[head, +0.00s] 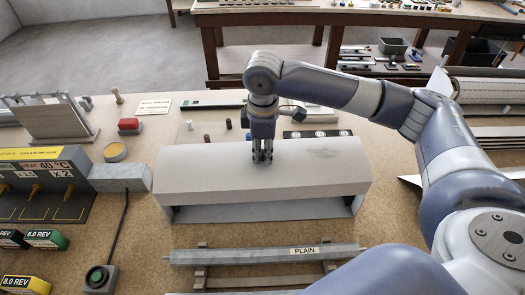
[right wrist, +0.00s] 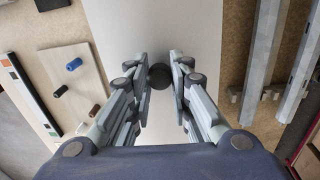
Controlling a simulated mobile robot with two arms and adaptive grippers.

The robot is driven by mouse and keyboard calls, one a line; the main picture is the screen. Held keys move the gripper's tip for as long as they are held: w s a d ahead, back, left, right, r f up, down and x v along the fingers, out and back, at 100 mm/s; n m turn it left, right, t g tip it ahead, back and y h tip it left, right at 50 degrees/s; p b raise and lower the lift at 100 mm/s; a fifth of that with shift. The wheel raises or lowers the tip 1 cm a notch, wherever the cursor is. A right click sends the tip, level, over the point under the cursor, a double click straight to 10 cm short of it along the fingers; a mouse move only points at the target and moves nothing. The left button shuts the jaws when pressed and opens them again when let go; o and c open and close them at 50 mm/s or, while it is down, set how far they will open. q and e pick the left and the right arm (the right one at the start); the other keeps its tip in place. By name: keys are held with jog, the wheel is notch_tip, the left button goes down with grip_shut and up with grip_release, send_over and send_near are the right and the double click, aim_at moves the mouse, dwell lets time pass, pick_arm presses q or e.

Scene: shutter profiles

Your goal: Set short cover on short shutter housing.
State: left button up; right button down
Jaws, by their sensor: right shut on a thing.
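The short cover (head: 320,172) is a long, light grey panel with a bent front edge, lying level across the middle of the bench. Its pale top fills the middle of the right wrist view (right wrist: 205,35). The short shutter housing (head: 265,211) shows below the cover's front edge as a grey base with dark ends. The cover is lined up over it; I cannot tell whether they touch. My right gripper (head: 262,158) points straight down at the cover's top. In the right wrist view its fingers (right wrist: 162,75) close around a dark round knob (right wrist: 160,77) on the cover. My left gripper is not in view.
A grey shutter bar labelled PLAIN (head: 305,251) lies on rails in front. A plate with small pegs (head: 200,131) stands behind the cover. A grey block (head: 120,177) and a dark control panel (head: 45,185) are at left. Long profiles (head: 490,90) lie at right.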

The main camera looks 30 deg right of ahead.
aim_at(263, 162)
jog(key=shift+s+f+b, duration=0.15)
jog(key=shift+f+b, duration=0.75)
jog(key=shift+b, duration=0.1)
jog(key=shift+f+b, duration=0.75)
jog(key=shift+b, duration=0.25)
jog(key=shift+f+b, duration=0.35)
jog(key=shift+b, duration=0.05)
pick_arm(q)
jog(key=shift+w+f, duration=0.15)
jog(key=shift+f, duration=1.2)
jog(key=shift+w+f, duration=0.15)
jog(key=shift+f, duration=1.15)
pick_arm(e)
jog(key=shift+f, duration=0.95)
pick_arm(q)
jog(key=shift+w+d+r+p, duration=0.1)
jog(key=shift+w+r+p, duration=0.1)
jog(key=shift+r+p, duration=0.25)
pick_arm(e)
jog(key=shift+f, duration=0.35)
jog(key=shift+s+f, duration=0.1)
jog(key=shift+s, duration=0.05)
